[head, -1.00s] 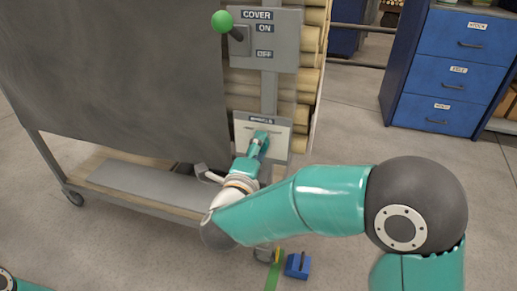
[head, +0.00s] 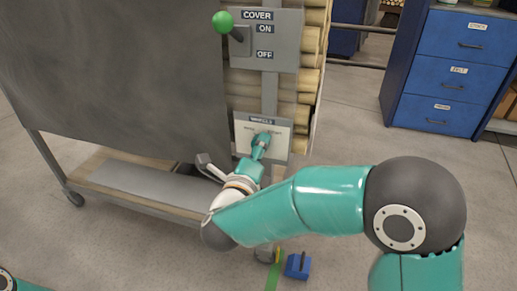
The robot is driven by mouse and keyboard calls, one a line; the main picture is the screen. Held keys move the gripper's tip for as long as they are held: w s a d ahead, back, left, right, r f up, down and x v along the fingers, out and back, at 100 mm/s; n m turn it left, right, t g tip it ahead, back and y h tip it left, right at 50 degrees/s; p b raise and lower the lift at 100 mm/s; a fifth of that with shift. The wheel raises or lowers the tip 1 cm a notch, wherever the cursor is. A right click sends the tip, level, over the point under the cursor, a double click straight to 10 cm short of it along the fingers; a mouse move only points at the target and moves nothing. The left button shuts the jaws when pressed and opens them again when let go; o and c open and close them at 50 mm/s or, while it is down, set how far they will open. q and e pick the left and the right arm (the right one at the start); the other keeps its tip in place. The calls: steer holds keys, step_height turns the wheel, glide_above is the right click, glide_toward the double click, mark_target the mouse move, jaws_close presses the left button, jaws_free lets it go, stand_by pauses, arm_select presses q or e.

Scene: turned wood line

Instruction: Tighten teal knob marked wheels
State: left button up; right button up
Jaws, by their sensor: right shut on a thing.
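The wheels panel (head: 278,128) is a pale plate on a grey backing, under a dark label reading WHEELS, low on the post of the wood cart. My right gripper (head: 261,143) is at the middle of this panel, shut on the teal knob. The knob is mostly hidden by the teal gripper, and the two are hard to tell apart in colour. Small lettering shows on the plate to either side of the knob, too small to read. My left gripper is out of the picture.
Above is a COVER panel (head: 284,41) with a green-balled lever (head: 223,22) beside ON. A dark cover (head: 120,70) hangs over the cart at left. A blue wedge (head: 298,266) lies on the floor below. Blue drawers (head: 455,77) stand at right.

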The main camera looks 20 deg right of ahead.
steer(key=shift+s+f, duration=0.1)
steer(key=shift+f, duration=0.25)
steer(key=o, duration=1.1)
steer(key=shift+o, duration=0.2)
steer(key=shift+r, duration=0.15)
steer(key=v, duration=1.2)
